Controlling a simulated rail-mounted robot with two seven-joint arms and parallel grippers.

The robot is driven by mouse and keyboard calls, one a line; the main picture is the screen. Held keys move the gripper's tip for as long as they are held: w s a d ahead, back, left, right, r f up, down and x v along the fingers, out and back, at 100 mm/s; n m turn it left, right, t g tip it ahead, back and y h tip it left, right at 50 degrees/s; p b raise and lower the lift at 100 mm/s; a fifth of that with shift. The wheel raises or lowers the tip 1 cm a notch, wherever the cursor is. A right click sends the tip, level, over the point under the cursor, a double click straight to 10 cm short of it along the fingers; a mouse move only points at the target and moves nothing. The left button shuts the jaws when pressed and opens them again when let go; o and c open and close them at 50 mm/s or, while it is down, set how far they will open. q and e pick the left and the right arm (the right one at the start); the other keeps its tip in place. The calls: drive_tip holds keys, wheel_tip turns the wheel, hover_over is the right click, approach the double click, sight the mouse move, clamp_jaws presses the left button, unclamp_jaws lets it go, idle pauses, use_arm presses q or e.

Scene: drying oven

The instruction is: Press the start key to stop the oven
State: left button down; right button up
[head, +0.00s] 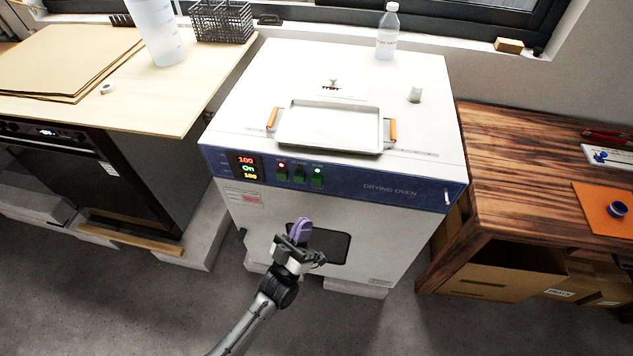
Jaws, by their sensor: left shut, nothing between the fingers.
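The white drying oven (390,215) stands in the middle with a blue control strip (350,182) along the top of its front. At the strip's left end a display (248,168) reads 100, On and 100 in red, green and yellow. Right of it sit several small keys (299,174), with a red light and a green light above or on them; I cannot read which is the start key. My left gripper (301,229) is shut and empty, with purple fingertips, in front of the oven's dark door window (330,246), below the keys and apart from them. My right gripper is not in view.
A tray with orange handles (329,149) lies on the oven top, with a clear bottle (387,32) at the back. A wooden table (520,170) stands at right. A light bench (165,105) with a black basket (222,20) stands at left.

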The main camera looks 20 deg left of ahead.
sight(317, 181)
use_arm(q)
drive_tip(key=w+a+b, duration=0.1)
drive_tip(key=w+b, duration=0.3)
drive_tip(key=w, duration=0.5)
drive_tip(key=shift+a+b, duration=0.2)
drive_tip(key=shift+b, duration=0.1)
idle(2.0)
drive_tip(key=shift+w, duration=0.35)
drive_tip(key=shift+w+a+b, duration=0.15)
drive_tip(key=shift+w+b, duration=0.45)
drive_tip(key=shift+w, duration=0.15)
idle(1.0)
drive_tip(key=shift+s, duration=0.2)
idle(0.3)
drive_tip(key=shift+s+d+p, duration=0.2)
drive_tip(key=shift+s+p, duration=0.65)
drive_tip(key=shift+s, duration=0.15)
